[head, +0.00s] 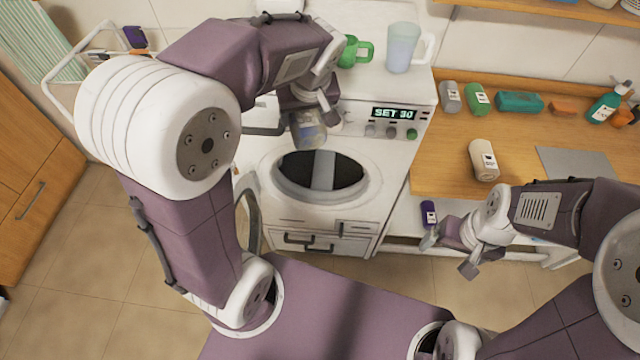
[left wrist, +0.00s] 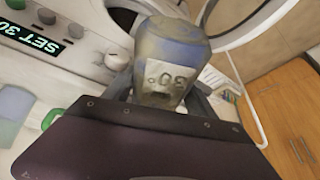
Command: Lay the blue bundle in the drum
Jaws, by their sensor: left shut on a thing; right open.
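The blue bundle (head: 309,134) is a rolled blue-grey piece with a pale label, held in front of the washer's upper front. In the left wrist view the bundle (left wrist: 172,50) fills the middle, its label facing the camera. My left gripper (head: 305,114) is shut on it; its fingers (left wrist: 165,88) lie on both sides. The drum (head: 352,168) shows as a dark round opening with a grey strip inside, below the bundle in the head view. The washer door (head: 247,212) stands open at the left. My right gripper (head: 452,252) is open and empty, right of the washer.
The washer panel (head: 393,114) reads SET 30. A green mug (head: 355,52) and a pale jug (head: 402,48) stand on top. The wooden counter (head: 440,165) at right holds a beige roll (head: 483,160) and several other items. A purple item (head: 428,212) sits below the counter.

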